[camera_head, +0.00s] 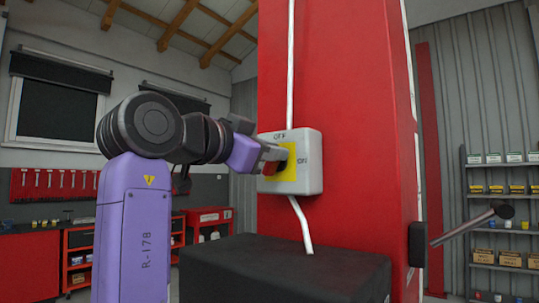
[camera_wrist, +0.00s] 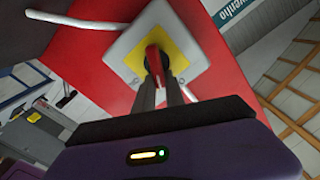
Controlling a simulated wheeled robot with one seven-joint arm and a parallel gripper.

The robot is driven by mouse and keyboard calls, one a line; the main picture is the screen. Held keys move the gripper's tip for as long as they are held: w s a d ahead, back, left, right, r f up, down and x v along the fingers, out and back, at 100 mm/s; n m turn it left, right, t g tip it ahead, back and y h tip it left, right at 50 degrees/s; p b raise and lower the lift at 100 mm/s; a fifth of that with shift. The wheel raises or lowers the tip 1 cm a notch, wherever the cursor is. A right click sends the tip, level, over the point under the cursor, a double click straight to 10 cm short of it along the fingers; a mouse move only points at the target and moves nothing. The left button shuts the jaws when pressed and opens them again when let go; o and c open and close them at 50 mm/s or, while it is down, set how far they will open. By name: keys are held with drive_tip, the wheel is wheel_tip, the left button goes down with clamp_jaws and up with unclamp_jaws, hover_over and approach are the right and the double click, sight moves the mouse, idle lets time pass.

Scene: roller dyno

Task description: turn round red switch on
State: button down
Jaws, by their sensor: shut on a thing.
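The switch box (camera_head: 310,175) is light grey with a yellow plate (camera_head: 289,173), fixed to a red column, with OFF marked at the top and ON at the right. The round red switch (camera_wrist: 153,58) sits in the middle of the yellow plate (camera_wrist: 178,62) in the wrist view. My gripper (camera_head: 277,157) reaches it from the left in the head view. In the wrist view my gripper (camera_wrist: 162,80) has its two fingers shut on the red switch knob. The fingers hide part of the knob, so its exact angle is hard to tell.
The red column (camera_head: 350,100) fills the middle of the head view. A white cable (camera_head: 301,222) runs from the box. A black block (camera_head: 285,272) stands below it. A shelf with boxes (camera_head: 503,213) is at the right, and red workbenches are at the left.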

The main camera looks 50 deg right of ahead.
drive_tip(key=shift+s+f+m+b, duration=0.3)
drive_tip(key=shift+m+b, duration=0.35)
drive_tip(key=shift+m, duration=1.4)
drive_tip(key=shift+s+f+m+b, duration=0.1)
drive_tip(key=shift+f+m+b, duration=0.45)
drive_tip(key=shift+m, duration=1.45)
drive_tip(key=shift+s+f+m+b, duration=0.2)
drive_tip(key=shift+m+b, duration=0.6)
drive_tip(key=shift+m, duration=1.25)
drive_tip(key=c, duration=1.4)
unclamp_jaws()
drive_tip(key=a+b, duration=0.1)
drive_tip(key=a, duration=0.6)
drive_tip(key=shift+s+a, duration=0.15)
drive_tip(key=shift+a, duration=0.25)
